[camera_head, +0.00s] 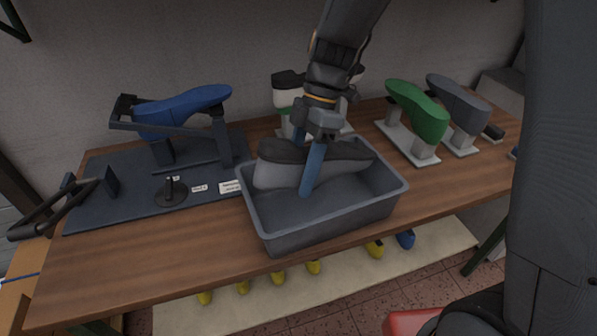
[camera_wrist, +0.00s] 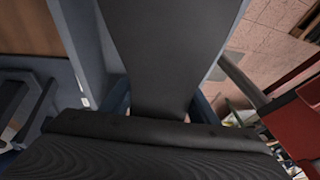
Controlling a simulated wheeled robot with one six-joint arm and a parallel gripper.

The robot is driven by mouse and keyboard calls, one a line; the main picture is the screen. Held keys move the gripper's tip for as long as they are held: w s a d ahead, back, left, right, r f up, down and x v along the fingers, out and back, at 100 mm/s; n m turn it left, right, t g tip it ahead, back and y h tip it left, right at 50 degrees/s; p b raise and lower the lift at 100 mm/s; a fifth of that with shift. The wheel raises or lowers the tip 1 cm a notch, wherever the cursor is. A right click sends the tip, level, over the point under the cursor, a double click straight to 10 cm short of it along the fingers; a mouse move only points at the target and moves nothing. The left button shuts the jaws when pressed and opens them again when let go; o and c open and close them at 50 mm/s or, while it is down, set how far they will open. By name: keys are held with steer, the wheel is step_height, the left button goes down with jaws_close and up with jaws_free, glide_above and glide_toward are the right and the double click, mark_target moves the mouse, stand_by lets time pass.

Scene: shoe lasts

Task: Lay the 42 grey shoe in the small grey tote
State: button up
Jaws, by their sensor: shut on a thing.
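The grey shoe (camera_head: 345,166), pale grey with a dark sole facing up, is held lengthwise over the back part of the small grey tote (camera_head: 325,231). Its lower edge looks at or below the level of the tote's back rim; I cannot tell whether it touches the tote. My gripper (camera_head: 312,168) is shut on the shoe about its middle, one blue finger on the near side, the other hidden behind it. In the wrist view the dark sole (camera_wrist: 165,55) fills the middle between the blue fingers (camera_wrist: 162,103). No size number is readable on the shoe.
The tote stands on a wooden table (camera_head: 160,238) near its front edge. A blue shoe last (camera_head: 182,108) on a stand is at left on a dark mat (camera_head: 110,205). A green last (camera_head: 418,112) and a dark grey one (camera_head: 457,103) stand at right. A white-and-green one (camera_head: 286,95) is behind.

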mark_target(305, 153)
steer(key=o, duration=1.4)
steer(key=b+v, duration=0.1)
steer(key=v, duration=0.6)
steer(key=shift+w+d+r+b, duration=0.1)
steer(key=shift+r+b, duration=0.25)
steer(key=shift+r, duration=0.05)
